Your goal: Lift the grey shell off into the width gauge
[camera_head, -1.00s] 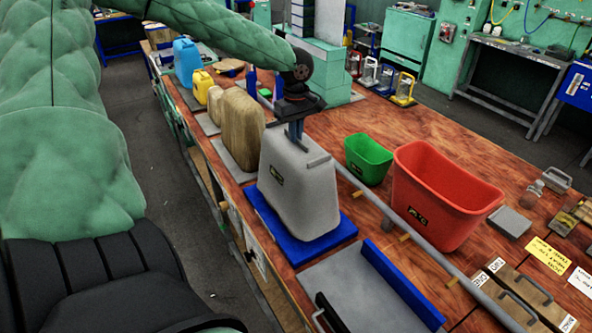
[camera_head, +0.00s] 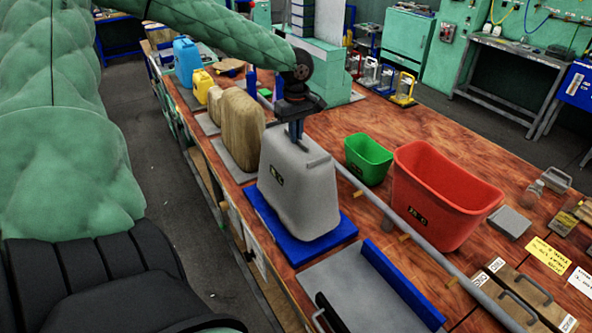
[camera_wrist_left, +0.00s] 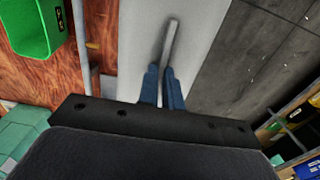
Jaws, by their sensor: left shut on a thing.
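The grey shell (camera_head: 300,195) stands upright over a blue base plate (camera_head: 264,222) near the table's front edge. My left gripper (camera_head: 296,135) comes down from above and is shut on the raised rib along the top of the grey shell. The left wrist view shows the blue fingers (camera_wrist_left: 160,82) on either side of that rib (camera_wrist_left: 171,40). A grey plate with a blue side wall (camera_head: 400,283), which looks like the width gauge, lies to the right and nearer me. My right gripper is not in view.
A green bin (camera_head: 368,160) and a red bin (camera_head: 440,195) stand to the right, behind a long grey rail (camera_head: 405,228). A tan shell (camera_head: 241,130) stands behind the grey one. Handled blocks (camera_head: 515,290) lie at the lower right.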

